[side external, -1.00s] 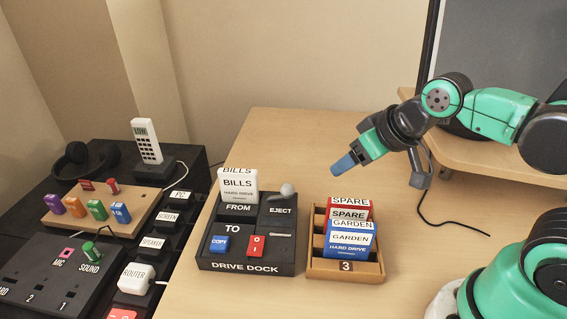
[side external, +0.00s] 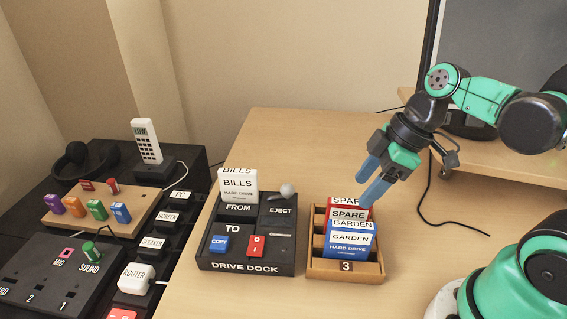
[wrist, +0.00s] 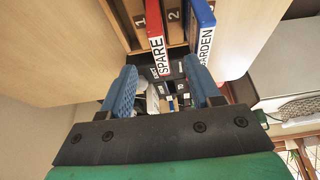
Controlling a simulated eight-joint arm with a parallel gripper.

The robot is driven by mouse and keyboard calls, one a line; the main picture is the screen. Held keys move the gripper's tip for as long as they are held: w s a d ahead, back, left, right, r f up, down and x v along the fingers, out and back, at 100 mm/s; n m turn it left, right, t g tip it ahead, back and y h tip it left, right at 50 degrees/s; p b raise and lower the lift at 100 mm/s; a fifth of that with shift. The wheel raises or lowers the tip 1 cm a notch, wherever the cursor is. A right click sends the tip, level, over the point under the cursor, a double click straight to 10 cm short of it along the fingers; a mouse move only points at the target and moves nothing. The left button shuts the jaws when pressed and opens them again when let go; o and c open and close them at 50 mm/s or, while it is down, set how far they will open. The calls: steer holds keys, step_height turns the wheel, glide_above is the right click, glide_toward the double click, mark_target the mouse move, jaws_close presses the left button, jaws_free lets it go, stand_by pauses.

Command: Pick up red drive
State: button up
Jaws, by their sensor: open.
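The red drive (side external: 346,203), labelled SPARE, stands upright in a wooden rack (side external: 318,268) behind the blue drive (side external: 348,246), labelled GARDEN. In the wrist view the red drive (wrist: 153,28) is upper centre, with the blue drive (wrist: 203,20) to its right. My gripper (side external: 364,188) is open and empty, pointing down to the left. Its blue fingertips are close to the red drive's top right edge, and one overlaps it in the side view. I cannot tell if they touch. In the wrist view the red drive's label end appears between the fingers (wrist: 160,68).
A black drive dock (side external: 246,268) stands left of the rack, holding a white BILLS drive (side external: 238,186). A black cable (side external: 440,215) lies on the right. The desk behind the rack is clear.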

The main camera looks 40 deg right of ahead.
mark_target(348, 212)
steer(key=shift+f, duration=0.9)
steer(key=shift+x, duration=2.6)
steer(key=shift+c, duration=0.2)
jaws_close()
